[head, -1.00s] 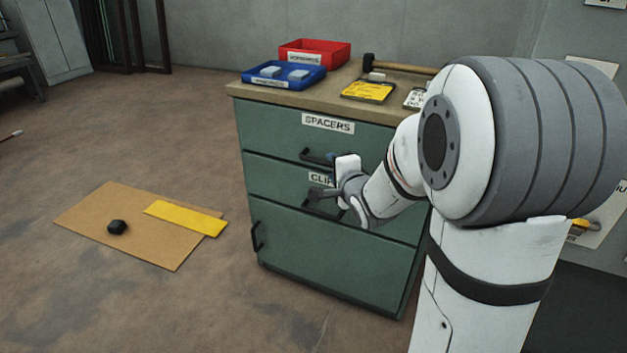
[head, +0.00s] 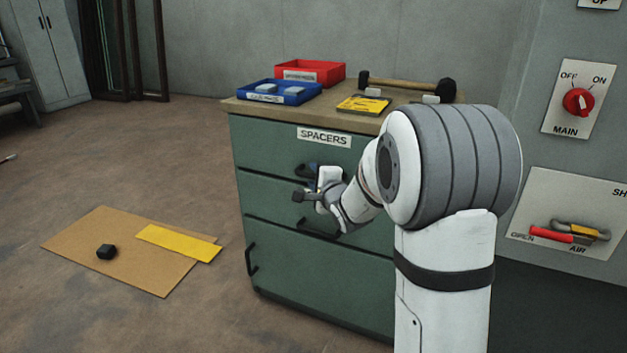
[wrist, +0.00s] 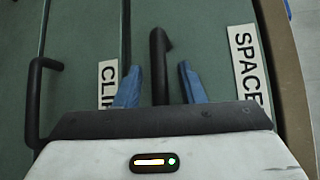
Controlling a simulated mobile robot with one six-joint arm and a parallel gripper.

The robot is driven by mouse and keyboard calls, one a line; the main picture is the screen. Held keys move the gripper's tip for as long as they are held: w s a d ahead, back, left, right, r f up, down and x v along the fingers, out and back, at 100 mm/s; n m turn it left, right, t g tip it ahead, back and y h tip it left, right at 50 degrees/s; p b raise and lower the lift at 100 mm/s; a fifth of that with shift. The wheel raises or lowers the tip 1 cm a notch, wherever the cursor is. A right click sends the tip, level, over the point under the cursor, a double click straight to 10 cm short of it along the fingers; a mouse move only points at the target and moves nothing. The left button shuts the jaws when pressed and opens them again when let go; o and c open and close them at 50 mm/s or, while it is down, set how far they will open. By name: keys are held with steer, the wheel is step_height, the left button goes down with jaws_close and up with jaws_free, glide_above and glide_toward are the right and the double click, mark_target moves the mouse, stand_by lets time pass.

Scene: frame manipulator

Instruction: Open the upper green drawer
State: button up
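The green cabinet has an upper drawer (head: 265,150) labelled SPACERS, shut flush. Its black bar handle (wrist: 158,68) shows in the wrist view between the two blue fingertips of my gripper (wrist: 160,85). The fingers are apart, one on each side of the handle, with a visible gap on both sides. In the head view my gripper (head: 311,181) is at the upper drawer's front, and my wrist hides much of the handle. The drawer below, labelled CLIPS (wrist: 107,85), is also shut; its handle (wrist: 35,100) is at the left in the wrist view.
On the cabinet top (head: 240,106) stand a blue tray (head: 282,96), a red bin (head: 325,70), a yellow-labelled item (head: 363,105) and a hammer (head: 408,83). A wall panel with a red knob (head: 578,102) is at right. A cardboard sheet (head: 90,235) lies on the floor at left.

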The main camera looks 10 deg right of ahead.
steer(key=shift+c, duration=0.4)
jaws_close()
